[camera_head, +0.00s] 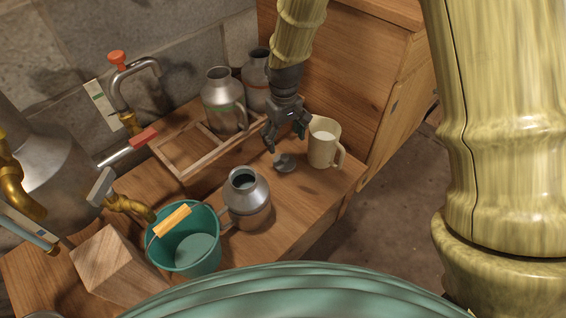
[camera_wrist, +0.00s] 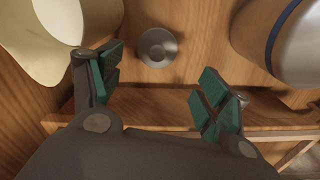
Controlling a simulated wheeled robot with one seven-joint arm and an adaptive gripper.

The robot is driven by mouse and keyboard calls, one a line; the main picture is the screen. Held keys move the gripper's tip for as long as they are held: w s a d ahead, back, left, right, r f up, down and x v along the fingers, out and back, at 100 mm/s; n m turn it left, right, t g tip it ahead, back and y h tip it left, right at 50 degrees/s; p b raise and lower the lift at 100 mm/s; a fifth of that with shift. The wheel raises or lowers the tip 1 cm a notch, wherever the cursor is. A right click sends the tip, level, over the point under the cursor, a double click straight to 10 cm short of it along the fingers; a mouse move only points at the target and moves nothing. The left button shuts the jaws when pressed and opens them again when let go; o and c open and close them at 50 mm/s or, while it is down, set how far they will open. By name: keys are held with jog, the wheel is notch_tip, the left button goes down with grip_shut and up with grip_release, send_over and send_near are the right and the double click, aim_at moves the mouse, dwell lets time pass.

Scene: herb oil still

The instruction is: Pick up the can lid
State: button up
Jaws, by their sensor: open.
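The can lid (camera_head: 285,163) is a small round grey metal disc with a raised knob, lying on the wooden bench. In the wrist view the lid (camera_wrist: 157,47) lies flat beyond my fingertips, roughly centred between them and a little to the left. My gripper (camera_head: 284,140) is above the lid, pointing down. In the wrist view my gripper (camera_wrist: 155,85) has its green-padded fingers spread wide with nothing between them. An open metal can (camera_head: 246,200) without a lid stands to the left and nearer.
A cream mug (camera_head: 323,143) stands close right of the lid. A green bucket (camera_head: 213,262) and wooden block (camera_head: 104,262) are at the front left. A wooden cabinet (camera_head: 330,75) rises behind.

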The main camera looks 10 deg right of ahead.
aim_at(285, 156)
notch_tip(285, 156, down, 5)
jog(key=shift+d+f+b, duration=0.1)
jog(key=shift+b, duration=0.85)
jog(key=shift+w+f+b, duration=0.15)
jog(key=shift+f+b, duration=0.75)
jog(key=shift+f, duration=0.45)
jog(key=shift+w+f+b, duration=0.1)
jog(key=shift+f+b, duration=0.8)
jog(key=shift+f, duration=0.4)
jog(key=shift+r, duration=0.1)
jog(key=c, duration=0.7)
